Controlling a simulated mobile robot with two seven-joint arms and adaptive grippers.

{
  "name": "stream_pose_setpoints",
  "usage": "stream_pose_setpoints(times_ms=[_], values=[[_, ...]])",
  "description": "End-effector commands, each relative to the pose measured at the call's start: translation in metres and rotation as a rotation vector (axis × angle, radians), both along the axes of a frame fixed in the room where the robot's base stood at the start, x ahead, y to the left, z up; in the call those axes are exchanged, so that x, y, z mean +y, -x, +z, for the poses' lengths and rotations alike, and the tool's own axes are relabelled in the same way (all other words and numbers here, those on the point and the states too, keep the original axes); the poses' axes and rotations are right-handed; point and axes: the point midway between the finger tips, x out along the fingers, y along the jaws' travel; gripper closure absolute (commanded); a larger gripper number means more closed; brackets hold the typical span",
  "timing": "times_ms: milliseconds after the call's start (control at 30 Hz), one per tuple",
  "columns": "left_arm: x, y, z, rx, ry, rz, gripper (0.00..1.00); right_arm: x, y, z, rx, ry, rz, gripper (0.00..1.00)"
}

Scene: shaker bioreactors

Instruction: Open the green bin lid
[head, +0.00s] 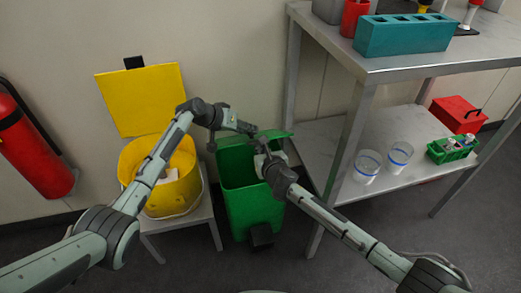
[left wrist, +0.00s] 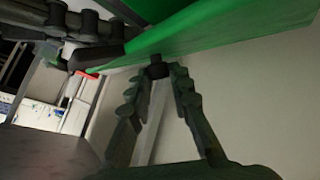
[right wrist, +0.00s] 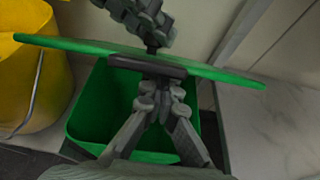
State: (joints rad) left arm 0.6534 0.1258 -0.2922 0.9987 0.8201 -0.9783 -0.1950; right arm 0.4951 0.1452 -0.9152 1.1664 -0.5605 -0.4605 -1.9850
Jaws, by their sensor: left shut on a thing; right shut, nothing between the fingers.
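The green bin (head: 254,212) stands on the floor in the middle of the head view. Its lid (head: 283,134) is raised, with the dark green inside visible below; the lid also shows nearly edge-on in the right wrist view (right wrist: 225,75). A dark handle strip (right wrist: 135,64) sits on the lid edge. My left gripper (left wrist: 157,72) is shut on the lid at its edge, coming from above. My right gripper (right wrist: 160,86) is shut and empty, just below the handle strip over the bin mouth. Whether it touches the lid is hard to tell.
A yellow bin (head: 177,190) with its lid up stands on a stool left of the green bin. A metal shelf table (head: 395,68) is close on the right, holding a teal rack (head: 404,38) and beakers (head: 368,162) below. A red extinguisher (head: 30,145) hangs at left.

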Motion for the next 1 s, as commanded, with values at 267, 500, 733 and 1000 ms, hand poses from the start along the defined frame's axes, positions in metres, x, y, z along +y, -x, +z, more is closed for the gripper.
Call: stream_pose_setpoints(times_ms=[267, 500, 733, 1000], values=[[-0.001, 0.004, -0.006, 0.011, -0.003, -0.006, 0.65, 0.001, -0.005, 0.010, -0.015, -0.006, 0.001, 1.00], [-0.002, 0.004, -0.005, 0.011, -0.003, -0.006, 0.59, 0.001, -0.004, 0.008, -0.013, -0.006, 0.001, 1.00], [0.003, 0.006, 0.000, 0.009, -0.002, -0.005, 0.59, 0.001, -0.003, 0.007, -0.011, -0.005, 0.001, 1.00], [0.030, 0.031, 0.035, 0.004, -0.005, -0.004, 0.59, 0.001, -0.003, 0.006, -0.009, -0.004, 0.001, 1.00]])
